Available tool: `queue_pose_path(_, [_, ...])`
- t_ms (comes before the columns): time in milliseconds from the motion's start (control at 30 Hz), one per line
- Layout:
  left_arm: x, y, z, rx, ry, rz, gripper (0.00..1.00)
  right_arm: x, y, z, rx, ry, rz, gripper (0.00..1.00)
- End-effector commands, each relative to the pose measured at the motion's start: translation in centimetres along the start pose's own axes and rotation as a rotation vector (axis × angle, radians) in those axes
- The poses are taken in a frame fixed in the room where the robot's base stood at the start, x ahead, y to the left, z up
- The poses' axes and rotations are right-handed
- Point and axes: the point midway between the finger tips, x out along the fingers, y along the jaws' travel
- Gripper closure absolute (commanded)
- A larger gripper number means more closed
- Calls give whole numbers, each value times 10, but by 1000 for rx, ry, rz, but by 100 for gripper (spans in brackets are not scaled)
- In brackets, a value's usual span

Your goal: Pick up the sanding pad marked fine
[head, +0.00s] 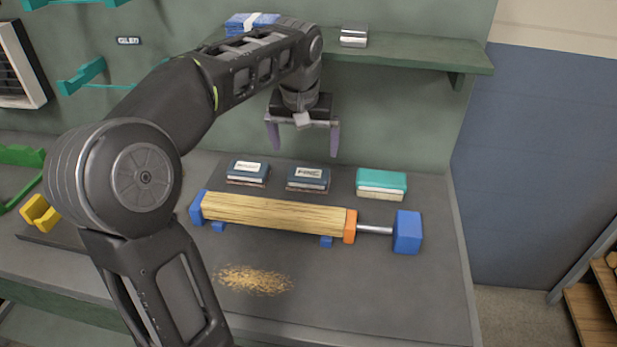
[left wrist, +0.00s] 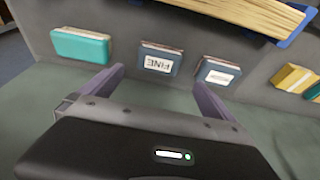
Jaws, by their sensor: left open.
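The sanding pad marked fine (head: 308,178) is a dark blue block with a white label, lying on the grey bench mat behind the wooden piece. In the left wrist view its label reads FINE upside down on the pad (left wrist: 161,60), which shows between the two fingers. My left gripper (head: 302,138) is open and empty, above and behind the row of pads, pointing down. It also shows open in the left wrist view (left wrist: 157,82). My right gripper is in neither view.
A similar dark blue pad (head: 248,172) lies left of it and a teal block (head: 381,184) right of it. In front, a wooden piece (head: 275,213) is held between blue end blocks. Wood shavings (head: 252,280) lie nearer. A green shelf (head: 420,55) overhangs behind.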

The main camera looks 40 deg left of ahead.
Motion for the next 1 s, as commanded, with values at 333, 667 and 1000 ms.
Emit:
queue_pose_path(333, [52, 0, 1, 1, -4, -2, 0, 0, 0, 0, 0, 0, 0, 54])
queue_pose_path(667, [65, 0, 0, 0, 0, 0, 0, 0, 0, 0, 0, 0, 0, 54])
queue_pose_path(1000, [85, 1, 0, 0, -4, -3, 0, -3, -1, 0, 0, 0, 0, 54])
